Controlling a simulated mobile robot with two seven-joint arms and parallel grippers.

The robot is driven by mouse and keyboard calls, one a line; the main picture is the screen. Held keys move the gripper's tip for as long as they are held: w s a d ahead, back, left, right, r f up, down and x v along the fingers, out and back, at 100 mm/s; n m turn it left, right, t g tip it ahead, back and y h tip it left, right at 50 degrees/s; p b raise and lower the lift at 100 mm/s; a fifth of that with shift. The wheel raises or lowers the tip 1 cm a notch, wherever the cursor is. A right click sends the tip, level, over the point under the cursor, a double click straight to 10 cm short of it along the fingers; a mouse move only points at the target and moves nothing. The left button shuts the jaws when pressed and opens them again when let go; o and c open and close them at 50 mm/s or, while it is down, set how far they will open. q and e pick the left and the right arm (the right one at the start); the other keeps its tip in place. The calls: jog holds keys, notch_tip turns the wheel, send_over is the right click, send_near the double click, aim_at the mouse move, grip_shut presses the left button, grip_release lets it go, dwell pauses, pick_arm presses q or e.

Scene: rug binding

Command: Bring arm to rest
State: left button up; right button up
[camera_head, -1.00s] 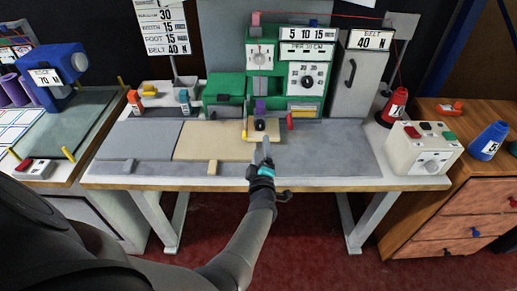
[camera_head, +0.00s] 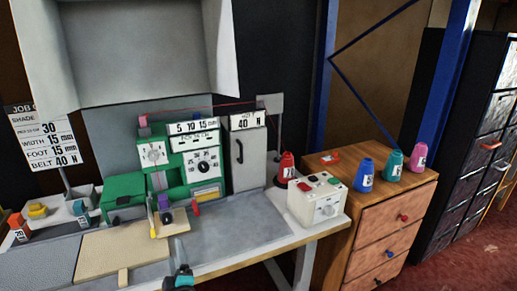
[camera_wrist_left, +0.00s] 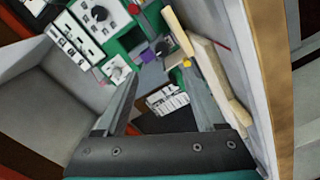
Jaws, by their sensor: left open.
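My left gripper (camera_head: 181,275) shows at the bottom edge of the head view, in front of the bench's front edge. In the left wrist view its two fingers (camera_wrist_left: 163,100) are apart with nothing held between them. The green binding machine (camera_head: 182,165) with its white dials stands on the bench, beyond the gripper. A dark knob on a purple block (camera_head: 165,210) sits low at the machine's front; the knob also shows in the wrist view (camera_wrist_left: 162,48). Most of my left arm is cut off by the frame. My right gripper is in neither view.
A grey belt box (camera_head: 248,160), a red cone (camera_head: 286,168) and a white control box (camera_head: 318,203) stand right of the machine. Blue (camera_head: 364,175), teal (camera_head: 392,165) and pink (camera_head: 418,158) cones stand on the wooden drawer cabinet (camera_head: 385,220). The grey bench top (camera_head: 235,232) is clear in front.

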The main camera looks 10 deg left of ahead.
pick_arm(q)
jog(key=shift+d+m+h, duration=0.25)
jog(key=shift+m+h, duration=0.35)
jog(key=shift+m, duration=0.2)
jog(key=s+d+f+m+g+h, duration=0.2)
jog(key=s+d+m+g+h, duration=0.2)
jog(key=s+d+m+h, duration=0.75)
jog(key=s+r+m+g+y, duration=0.2)
jog(key=s+m+g, duration=0.2)
jog(key=s, duration=0.6)
jog(key=s+r+m+g+y, duration=0.2)
jog(key=s+m+g, duration=0.15)
jog(key=s, duration=0.55)
notch_tip(320, 180, down, 22)
jog(key=s+f+g, duration=0.1)
jog(key=s+g, duration=0.1)
jog(key=s, duration=0.1)
jog(key=s+a+f, duration=0.2)
jog(key=s+f, duration=1.1)
jog(key=s, duration=0.2)
jog(key=shift+g, duration=0.35)
